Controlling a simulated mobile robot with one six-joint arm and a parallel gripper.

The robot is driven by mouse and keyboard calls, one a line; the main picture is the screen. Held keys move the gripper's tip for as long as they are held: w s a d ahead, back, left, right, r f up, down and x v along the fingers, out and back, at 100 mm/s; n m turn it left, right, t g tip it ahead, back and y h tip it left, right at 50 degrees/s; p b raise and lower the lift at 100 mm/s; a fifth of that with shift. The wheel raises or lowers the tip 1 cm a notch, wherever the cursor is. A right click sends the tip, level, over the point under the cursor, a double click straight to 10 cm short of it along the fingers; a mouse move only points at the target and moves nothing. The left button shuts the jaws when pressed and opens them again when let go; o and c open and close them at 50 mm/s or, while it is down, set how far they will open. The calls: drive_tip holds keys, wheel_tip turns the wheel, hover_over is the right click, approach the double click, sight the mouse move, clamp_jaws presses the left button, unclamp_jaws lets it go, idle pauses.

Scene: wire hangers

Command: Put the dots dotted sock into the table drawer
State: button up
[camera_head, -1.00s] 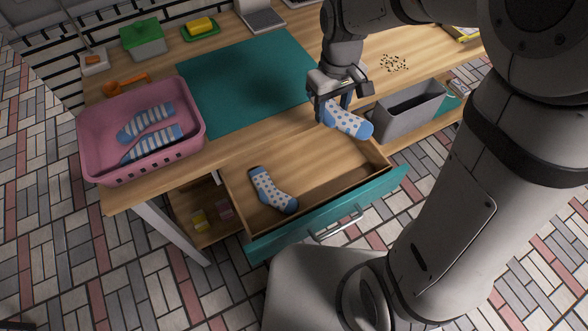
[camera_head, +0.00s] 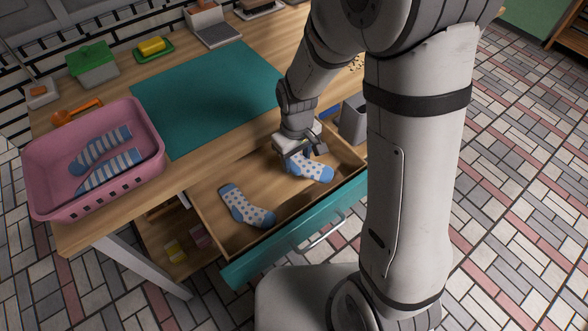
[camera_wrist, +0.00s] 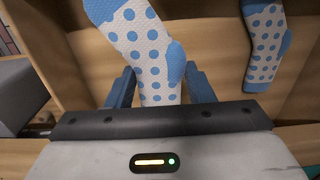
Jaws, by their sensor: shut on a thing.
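My gripper (camera_head: 297,153) is shut on a white sock with blue dots (camera_head: 314,170), inside the outline of the open table drawer (camera_head: 203,195), at its right part. The held dotted sock (camera_wrist: 150,45) hangs between the fingers in the wrist view. Whether it touches the drawer floor I cannot tell. A second dotted sock (camera_head: 246,208) lies on the drawer floor to the left; it also shows at the upper right of the wrist view (camera_wrist: 265,42). The drawer has a teal front (camera_head: 290,232) and is pulled out.
A pink basket (camera_head: 45,190) with two striped socks (camera_head: 103,146) stands on the table's left. A teal mat (camera_head: 205,95) covers the middle. A grey bin (camera_head: 354,122) stands right of the drawer. A green-lidded box (camera_head: 92,62) is at the back left.

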hover_over(296, 180)
wheel_tip(296, 180, down, 5)
drive_tip(key=shift+w+b, duration=0.1)
drive_tip(key=shift+b, duration=0.2)
drive_tip(key=shift+f+b, duration=0.55)
drive_tip(key=o, duration=0.9)
drive_tip(key=shift+o, duration=0.2)
drive_tip(key=shift+r, duration=0.15)
